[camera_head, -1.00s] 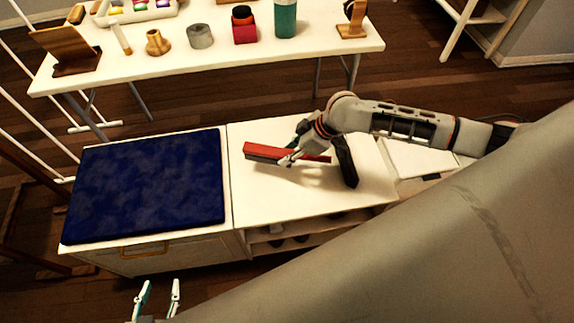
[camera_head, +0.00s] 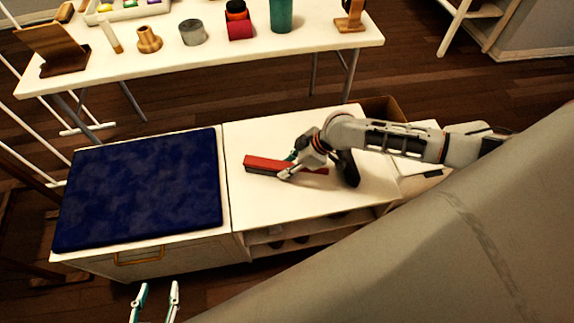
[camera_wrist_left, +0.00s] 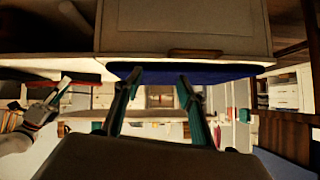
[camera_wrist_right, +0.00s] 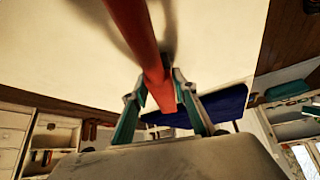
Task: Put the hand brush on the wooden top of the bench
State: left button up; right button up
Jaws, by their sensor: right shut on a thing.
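The red hand brush (camera_head: 266,165) is over the pale top of the bench (camera_head: 290,205), right of the blue cushion. My right gripper (camera_head: 291,172) is shut on it. In the right wrist view the red handle (camera_wrist_right: 146,50) runs between the fingers (camera_wrist_right: 165,108). The brush lies very low over the top; I cannot tell whether it touches. My left gripper (camera_head: 154,298) is open and empty in front of the bench's left part, and its spread fingers also show in the left wrist view (camera_wrist_left: 157,90).
A dark blue cushion (camera_head: 140,188) covers the left part of the bench. A white table (camera_head: 210,50) with several items stands behind. The front of the pale top is clear.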

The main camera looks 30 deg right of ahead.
jog(key=o, duration=1.1)
jog(key=shift+f, duration=0.1)
jog(key=shift+o, duration=0.2)
